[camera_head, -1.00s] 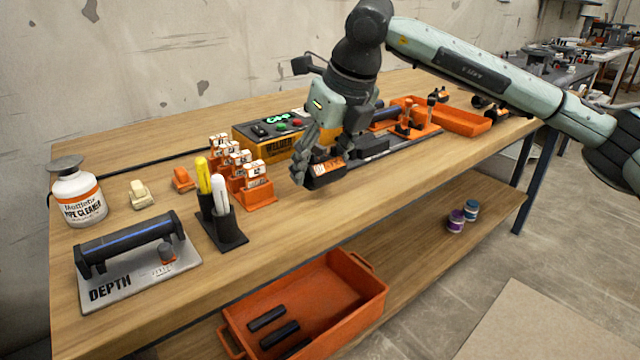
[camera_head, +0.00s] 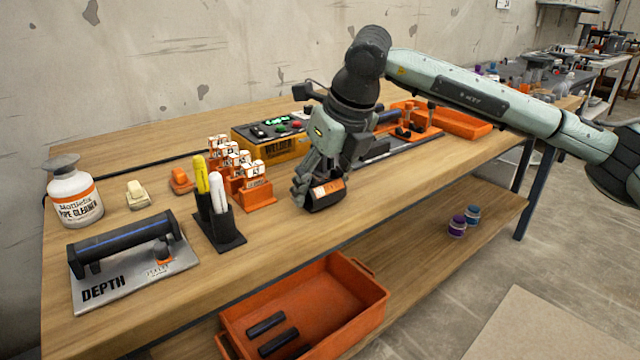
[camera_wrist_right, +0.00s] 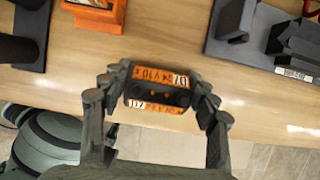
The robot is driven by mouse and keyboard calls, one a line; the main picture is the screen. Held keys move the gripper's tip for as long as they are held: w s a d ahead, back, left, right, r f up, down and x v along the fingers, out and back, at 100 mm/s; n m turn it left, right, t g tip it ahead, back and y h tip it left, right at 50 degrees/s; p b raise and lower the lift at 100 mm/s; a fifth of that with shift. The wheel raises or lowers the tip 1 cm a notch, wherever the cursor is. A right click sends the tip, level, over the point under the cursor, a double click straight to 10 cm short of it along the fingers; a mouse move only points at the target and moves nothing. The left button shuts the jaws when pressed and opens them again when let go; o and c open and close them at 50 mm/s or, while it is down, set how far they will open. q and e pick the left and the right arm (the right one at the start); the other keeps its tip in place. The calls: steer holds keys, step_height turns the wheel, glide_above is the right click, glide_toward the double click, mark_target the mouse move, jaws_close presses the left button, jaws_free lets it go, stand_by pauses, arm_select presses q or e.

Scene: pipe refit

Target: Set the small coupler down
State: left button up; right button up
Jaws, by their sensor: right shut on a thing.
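My left gripper is not in view.
An orange stand with labelled couplers (camera_head: 257,190) and a pen holder (camera_head: 218,229) stand left of the gripper. A yellow welder box (camera_head: 262,148) is behind. An orange bin (camera_head: 372,290) sits below the front edge. Bare wood lies right of the gripper.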

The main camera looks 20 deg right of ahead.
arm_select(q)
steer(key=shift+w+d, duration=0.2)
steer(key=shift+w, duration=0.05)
arm_select(e)
steer(key=o, duration=1.2)
steer(key=shift+c, duration=0.2)
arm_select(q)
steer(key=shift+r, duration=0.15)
arm_select(e)
steer(key=shift+r, duration=0.2)
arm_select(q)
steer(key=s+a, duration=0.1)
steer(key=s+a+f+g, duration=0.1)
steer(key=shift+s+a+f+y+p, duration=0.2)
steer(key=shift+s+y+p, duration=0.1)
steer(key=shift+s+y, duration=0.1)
arm_select(e)
steer(key=v, duration=1.1)
steer(key=shift+s+r, duration=0.2)
steer(key=shift+r, duration=0.15)
